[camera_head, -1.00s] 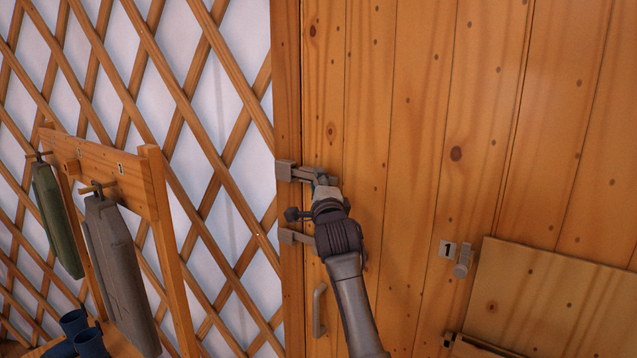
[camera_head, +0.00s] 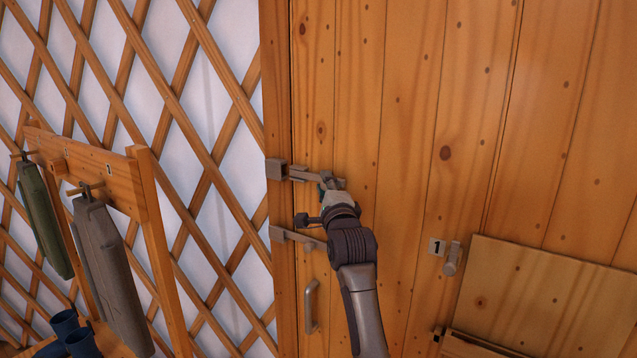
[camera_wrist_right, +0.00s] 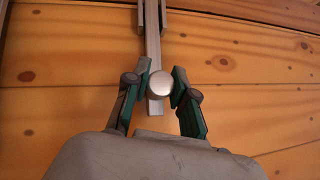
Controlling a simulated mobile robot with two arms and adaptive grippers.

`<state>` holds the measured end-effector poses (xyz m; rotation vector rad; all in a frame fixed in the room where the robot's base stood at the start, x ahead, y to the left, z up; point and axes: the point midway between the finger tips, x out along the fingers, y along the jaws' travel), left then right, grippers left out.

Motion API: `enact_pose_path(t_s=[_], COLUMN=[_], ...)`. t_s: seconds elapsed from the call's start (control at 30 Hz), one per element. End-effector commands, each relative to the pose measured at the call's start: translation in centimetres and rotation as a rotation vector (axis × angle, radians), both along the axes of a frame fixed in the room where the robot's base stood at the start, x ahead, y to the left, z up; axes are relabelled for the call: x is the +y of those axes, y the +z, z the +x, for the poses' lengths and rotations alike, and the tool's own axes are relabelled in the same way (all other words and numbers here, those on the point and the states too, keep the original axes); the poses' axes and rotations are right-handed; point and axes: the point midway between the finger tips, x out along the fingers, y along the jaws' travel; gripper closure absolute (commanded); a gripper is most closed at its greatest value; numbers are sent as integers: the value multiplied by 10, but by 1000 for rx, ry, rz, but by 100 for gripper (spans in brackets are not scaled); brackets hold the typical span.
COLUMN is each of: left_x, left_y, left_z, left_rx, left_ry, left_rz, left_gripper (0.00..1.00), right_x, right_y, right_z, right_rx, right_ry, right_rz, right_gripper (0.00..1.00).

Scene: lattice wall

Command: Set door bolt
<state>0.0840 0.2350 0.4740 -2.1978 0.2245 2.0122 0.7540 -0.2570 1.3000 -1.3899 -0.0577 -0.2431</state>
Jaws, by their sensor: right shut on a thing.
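The door bolt is a grey metal bar (camera_head: 300,174) lying across the upper left part of the wooden plank door (camera_head: 410,120). A square grey bracket (camera_head: 275,169) sits on the door frame at its left end. In the right wrist view the bar (camera_wrist_right: 153,45) runs up into a bracket and carries a round silver knob (camera_wrist_right: 160,84). My right gripper (camera_head: 328,184) is at the bolt; its green-lined fingers (camera_wrist_right: 161,88) are closed on the knob from both sides. Whether the bar's end sits inside the frame bracket is hard to tell. My left gripper is not in view.
A second grey metal fitting (camera_head: 290,236) sits below the bolt, partly behind my arm. A door handle (camera_head: 311,307) is lower down.

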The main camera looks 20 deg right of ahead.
Motion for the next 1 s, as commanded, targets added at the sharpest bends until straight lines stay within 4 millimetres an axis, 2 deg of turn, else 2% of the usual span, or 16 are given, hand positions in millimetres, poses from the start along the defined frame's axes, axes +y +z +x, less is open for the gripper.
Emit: enact_pose_path(t_s=[0.1,0.13,0.3,0.67,1.0], left_x=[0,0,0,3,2], left_y=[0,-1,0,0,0], left_z=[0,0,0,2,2], left_rx=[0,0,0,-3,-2], left_ry=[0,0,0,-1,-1], left_rz=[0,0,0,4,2], left_gripper=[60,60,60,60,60], right_x=[-2,-2,-2,0,6], right_y=[-2,-2,-2,-2,-12], right_z=[0,0,0,-4,-54], right_rx=[3,3,3,3,3], right_ry=[-5,-5,-4,-2,-3], right_rz=[-3,-3,-2,-1,0], right_gripper=[100,74,49,49,49])
